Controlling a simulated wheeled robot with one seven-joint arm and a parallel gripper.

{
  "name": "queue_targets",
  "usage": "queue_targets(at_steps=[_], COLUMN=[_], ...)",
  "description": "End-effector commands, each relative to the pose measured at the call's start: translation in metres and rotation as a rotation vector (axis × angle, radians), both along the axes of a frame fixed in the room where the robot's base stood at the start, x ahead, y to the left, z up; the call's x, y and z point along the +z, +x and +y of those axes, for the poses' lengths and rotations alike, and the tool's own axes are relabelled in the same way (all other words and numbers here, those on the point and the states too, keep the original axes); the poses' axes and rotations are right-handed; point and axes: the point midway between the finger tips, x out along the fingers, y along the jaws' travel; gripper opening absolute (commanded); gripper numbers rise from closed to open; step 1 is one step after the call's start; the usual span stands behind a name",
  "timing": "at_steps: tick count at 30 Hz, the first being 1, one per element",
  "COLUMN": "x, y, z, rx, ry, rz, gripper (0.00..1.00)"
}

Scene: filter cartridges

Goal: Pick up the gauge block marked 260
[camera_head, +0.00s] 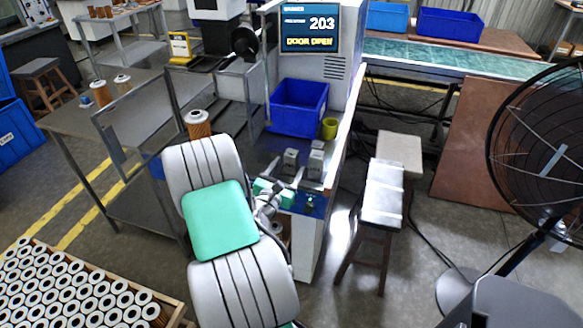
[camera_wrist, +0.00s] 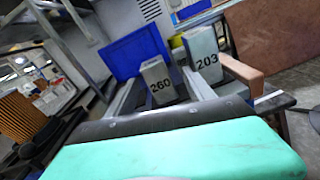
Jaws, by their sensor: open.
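The gauge block marked 260 (camera_wrist: 155,72) is a pale grey upright block with dark digits. In the wrist view it stands just beyond my gripper (camera_wrist: 160,83), roughly in line with the gap between the fingers. My gripper is open, with nothing held. In the head view my gripper (camera_head: 283,172) reaches over the counter close to the left block (camera_head: 291,156).
A blue bin (camera_head: 298,108) and a small yellow cup (camera_head: 329,129) stand behind the blocks. A screen (camera_head: 310,30) reads 203 and DOOR OPEN. A filter cartridge (camera_head: 198,126) stands to the left. A stool (camera_head: 382,200) and a large fan (camera_head: 540,145) are at the right.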

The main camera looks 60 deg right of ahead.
Motion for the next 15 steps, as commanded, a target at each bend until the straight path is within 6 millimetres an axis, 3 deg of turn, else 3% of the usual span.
queue_targets(at_steps=[4, 15], x=[-0.008, -0.004], y=[-0.006, 0.011], z=[-0.007, -0.063], rx=[0.040, 0.040], ry=[-0.062, -0.066], rz=[0.182, 0.185], gripper=[0.62, 0.62])
